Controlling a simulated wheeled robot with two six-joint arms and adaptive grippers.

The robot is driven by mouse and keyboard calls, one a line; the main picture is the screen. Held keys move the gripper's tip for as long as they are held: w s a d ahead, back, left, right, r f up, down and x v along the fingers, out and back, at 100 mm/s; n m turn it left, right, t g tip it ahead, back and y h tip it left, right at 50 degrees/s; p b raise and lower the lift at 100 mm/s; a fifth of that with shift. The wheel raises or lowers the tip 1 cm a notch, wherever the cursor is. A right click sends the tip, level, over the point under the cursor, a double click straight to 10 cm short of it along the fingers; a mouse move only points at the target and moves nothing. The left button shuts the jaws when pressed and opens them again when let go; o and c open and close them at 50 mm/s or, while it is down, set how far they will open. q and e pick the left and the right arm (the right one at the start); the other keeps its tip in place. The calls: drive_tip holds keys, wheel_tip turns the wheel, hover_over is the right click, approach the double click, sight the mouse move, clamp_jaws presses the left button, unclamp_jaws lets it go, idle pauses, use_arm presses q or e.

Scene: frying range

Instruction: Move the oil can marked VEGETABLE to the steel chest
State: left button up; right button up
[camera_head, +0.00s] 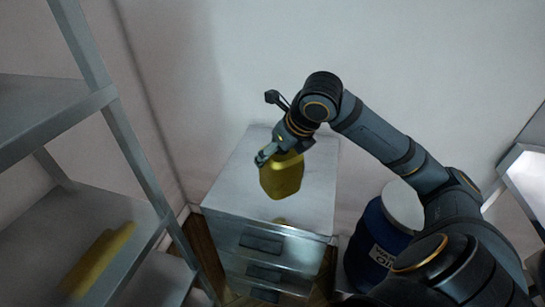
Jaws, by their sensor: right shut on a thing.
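A yellow oil can (282,177) hangs in my right gripper (278,152), which is shut on its top. No marking on the can can be read from here. The can is over the steel chest (231,184), a cabinet with several drawers in its front. A small yellow patch shows on the chest's top near its front edge, and it looks like a reflection. I cannot tell for sure whether the can touches the top. My left gripper is not in view.
A steel shelf rack (130,150) stands at the left, with a yellow thing (97,262) on a lower shelf. A blue drum (372,240) with a white lid and a label stands right of the chest. The wall is close behind the chest.

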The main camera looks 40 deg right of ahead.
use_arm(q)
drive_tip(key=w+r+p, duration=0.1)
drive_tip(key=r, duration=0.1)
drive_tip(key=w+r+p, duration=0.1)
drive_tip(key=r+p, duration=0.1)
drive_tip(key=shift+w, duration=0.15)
use_arm(e)
drive_tip(key=w+d+f, duration=0.4)
drive_tip(key=w+f, duration=0.5)
drive_tip(key=f, duration=0.2)
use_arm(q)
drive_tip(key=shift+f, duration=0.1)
use_arm(e)
drive_tip(key=shift+f, duration=0.15)
drive_tip(key=o, duration=1.3)
drive_tip(key=shift+f, duration=0.15)
drive_tip(key=shift+o, duration=1.3)
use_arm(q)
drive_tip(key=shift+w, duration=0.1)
